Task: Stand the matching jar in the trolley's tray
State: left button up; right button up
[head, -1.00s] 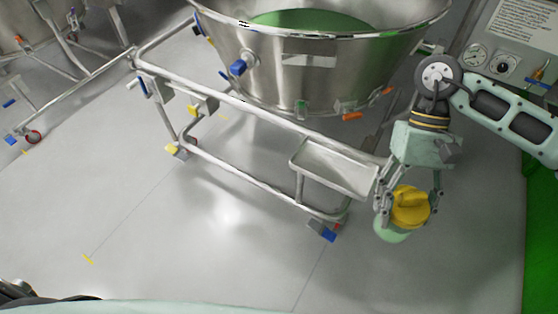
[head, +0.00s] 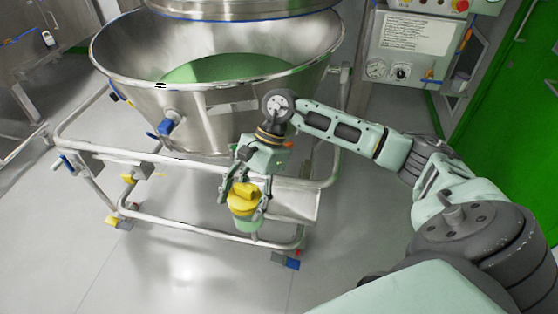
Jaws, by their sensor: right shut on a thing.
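The jar (head: 246,224) has a yellow lid and a pale green body. My right gripper (head: 245,200) is shut on it around the lid, and the jar hangs nearly upright. The trolley's tray (head: 301,204) is a shallow metal tray on the right side of the trolley (head: 125,152). The jar shows in front of the tray's left part and covers some of it. I cannot tell its height over the tray or whether they touch. My left gripper is not in view.
A large steel bowl (head: 125,65) with green contents sits on the trolley, close behind my right gripper. A control panel (head: 412,52) with gauges is at the back right, beside a green door (head: 510,85). The grey floor in front is clear.

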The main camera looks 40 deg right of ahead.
jog(key=w+d+r+m+t+h+p, duration=0.1)
jog(key=w+d+m+t, duration=0.1)
jog(key=d+m, duration=0.5)
jog(key=w+d+r+m+t+h+p, duration=0.1)
jog(key=d+m+t, duration=0.4)
jog(key=d, duration=0.8)
jog(key=w+m+h, duration=0.1)
jog(key=w+m, duration=0.1)
jog(key=shift+d+r+m+p, duration=0.2)
jog(key=shift+d+m+p, duration=0.1)
jog(key=shift+d+p, duration=0.05)
jog(key=w+a+f, duration=0.1)
jog(key=a+f, duration=0.1)
jog(key=a, duration=0.1)
jog(key=w+a+f+b, duration=0.1)
jog(key=a+f, duration=0.1)
jog(key=a, duration=0.2)
jog(key=w+a+f+b, duration=0.1)
jog(key=a+f, duration=0.1)
jog(key=a, duration=0.1)
jog(key=shift+w+a+f, duration=0.15)
jog(key=shift+a+f, duration=0.2)
notch_tip(320, 180, down, 4)
jog(key=b, duration=0.2)
jog(key=shift+f+b, duration=0.2)
jog(key=shift+b, duration=0.2)
jog(key=shift+r, duration=0.15)
jog(key=o, duration=1.3)
